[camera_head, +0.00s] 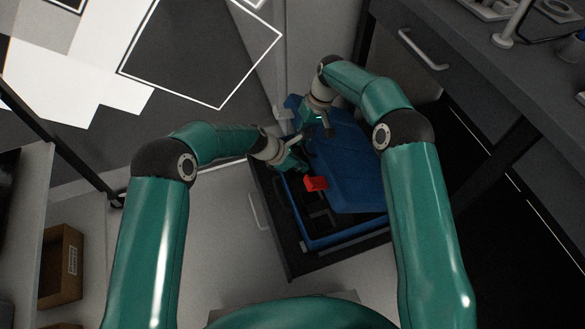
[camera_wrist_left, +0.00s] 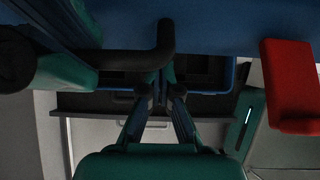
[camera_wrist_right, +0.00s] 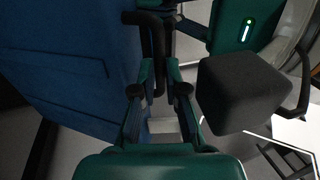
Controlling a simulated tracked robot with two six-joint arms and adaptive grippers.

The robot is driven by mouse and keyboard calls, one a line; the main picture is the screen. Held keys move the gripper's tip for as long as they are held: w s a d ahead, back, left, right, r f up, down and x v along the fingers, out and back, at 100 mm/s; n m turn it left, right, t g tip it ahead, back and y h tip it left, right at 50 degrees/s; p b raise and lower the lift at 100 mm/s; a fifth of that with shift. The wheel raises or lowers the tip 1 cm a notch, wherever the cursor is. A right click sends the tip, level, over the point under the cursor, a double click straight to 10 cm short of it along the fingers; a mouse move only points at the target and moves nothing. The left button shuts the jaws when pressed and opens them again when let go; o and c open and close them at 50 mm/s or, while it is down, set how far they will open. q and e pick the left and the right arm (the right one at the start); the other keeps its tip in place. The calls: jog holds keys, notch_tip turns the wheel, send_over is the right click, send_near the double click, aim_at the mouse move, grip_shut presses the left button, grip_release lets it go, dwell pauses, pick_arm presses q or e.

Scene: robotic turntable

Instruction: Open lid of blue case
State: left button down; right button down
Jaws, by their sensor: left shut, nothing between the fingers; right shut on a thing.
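The blue case sits in an open drawer, and its lower shell (camera_head: 330,241) shows a dark interior. Its blue lid (camera_head: 352,165) is raised at a tilt, with a gap below it; the lid also shows in the right wrist view (camera_wrist_right: 70,70). A red latch (camera_head: 316,184) is on the lid's near edge, and it shows in the left wrist view (camera_wrist_left: 289,85). My right gripper (camera_head: 327,130) is shut on the lid's black handle (camera_wrist_right: 157,45). My left gripper (camera_head: 303,168) is shut and empty near the handle (camera_wrist_left: 150,58) and the gap.
The dark drawer (camera_head: 287,245) surrounds the case, with a white cabinet front beside it. A dark cabinet with a pale handle (camera_head: 422,50) stands at the right. A brown box (camera_head: 62,265) is on a shelf at the far left. My two arms are close together over the case.

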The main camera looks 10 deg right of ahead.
aim_at(311, 161)
pick_arm(q)
jog(key=shift+d+r, duration=0.35)
jog(key=shift+r, duration=0.15)
jog(key=shift+w+d+r, duration=0.15)
jog(key=shift+d+r, duration=0.55)
jog(key=shift+r, duration=0.25)
pick_arm(e)
jog(key=shift+a, duration=0.1)
pick_arm(q)
jog(key=shift+w+r, duration=0.1)
jog(key=shift+r, duration=0.05)
pick_arm(e)
jog(key=shift+a+f, duration=0.1)
jog(key=shift+f, duration=0.05)
jog(key=c, duration=1.2)
grip_release()
jog(key=shift+s, duration=0.1)
pick_arm(q)
jog(key=shift+a+f, duration=0.1)
jog(key=shift+f, duration=0.15)
